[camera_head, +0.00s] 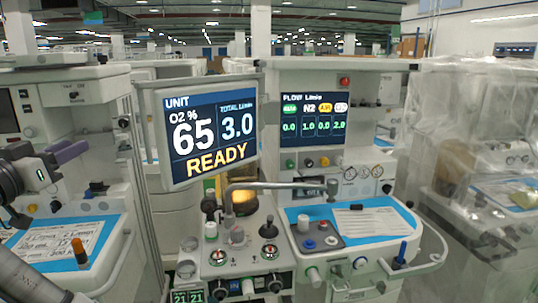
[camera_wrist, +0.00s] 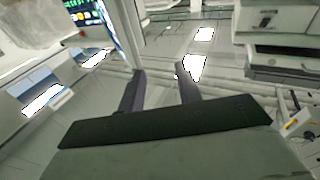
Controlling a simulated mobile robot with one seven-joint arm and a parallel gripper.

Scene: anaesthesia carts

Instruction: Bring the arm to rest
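My gripper (camera_wrist: 160,72) shows in the wrist view with its two dark fingers apart. Nothing is held between them; pale floor and bright reflections show behind. In the head view my gripper (camera_head: 72,152) is at the left edge, its purplish fingers pointing right in front of the left cart (camera_head: 80,95). My arm (camera_head: 25,280) also shows at the lower left, and most of it is out of view. From these views I cannot tell whether the fingers touch the cart.
The middle cart carries a tilted monitor (camera_head: 208,130) reading READY, a bent grey pipe (camera_head: 270,186) and knobs. A blue work surface (camera_head: 372,215) holds papers. A plastic-covered cart (camera_head: 470,150) stands right. The wrist view shows drawers (camera_wrist: 275,55) at upper right and open floor.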

